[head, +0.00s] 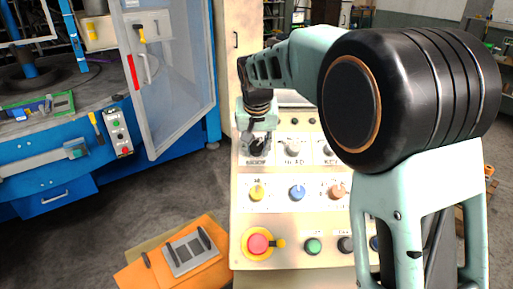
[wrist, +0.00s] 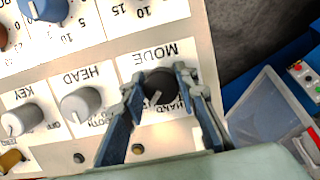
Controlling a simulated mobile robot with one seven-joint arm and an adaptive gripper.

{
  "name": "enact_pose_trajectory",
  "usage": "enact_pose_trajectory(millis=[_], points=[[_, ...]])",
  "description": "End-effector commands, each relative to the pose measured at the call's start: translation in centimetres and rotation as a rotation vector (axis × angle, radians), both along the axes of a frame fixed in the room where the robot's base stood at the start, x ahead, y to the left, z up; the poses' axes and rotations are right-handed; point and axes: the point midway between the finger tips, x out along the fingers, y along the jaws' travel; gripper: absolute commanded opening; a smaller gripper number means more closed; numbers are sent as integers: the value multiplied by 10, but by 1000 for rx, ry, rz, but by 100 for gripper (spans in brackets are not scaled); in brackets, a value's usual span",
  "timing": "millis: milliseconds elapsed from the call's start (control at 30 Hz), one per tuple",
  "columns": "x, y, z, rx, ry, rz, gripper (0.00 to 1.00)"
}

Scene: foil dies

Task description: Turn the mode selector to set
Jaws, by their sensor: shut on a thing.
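The mode selector (wrist: 158,88) is a dark round knob on a white plate labelled MODE, upside down in the wrist view. My gripper (wrist: 161,82) has one blue-grey finger on each side of the knob and is shut on it. The other position words are covered by my fingers, and I cannot tell where the knob points. In the head view my gripper (head: 258,138) reaches down to the upper left of the cream control panel (head: 240,222), largely hiding the knob.
Next to the mode selector is the grey HEAD selector (wrist: 82,103), then the grey KEY selector (wrist: 20,118). Below in the head view are yellow (head: 257,191), blue (head: 297,193) and orange (head: 338,191) knobs. A red emergency stop (head: 258,243) sits at the lower left.

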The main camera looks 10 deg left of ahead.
Motion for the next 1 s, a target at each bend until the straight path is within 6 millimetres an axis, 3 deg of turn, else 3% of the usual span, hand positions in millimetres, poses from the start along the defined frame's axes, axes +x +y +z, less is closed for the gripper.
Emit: enact_pose_trajectory(millis=[367,1000], points=[[0,0,1,-62,-16,92,4],[1,-2,1,-385,-92,566,4]])
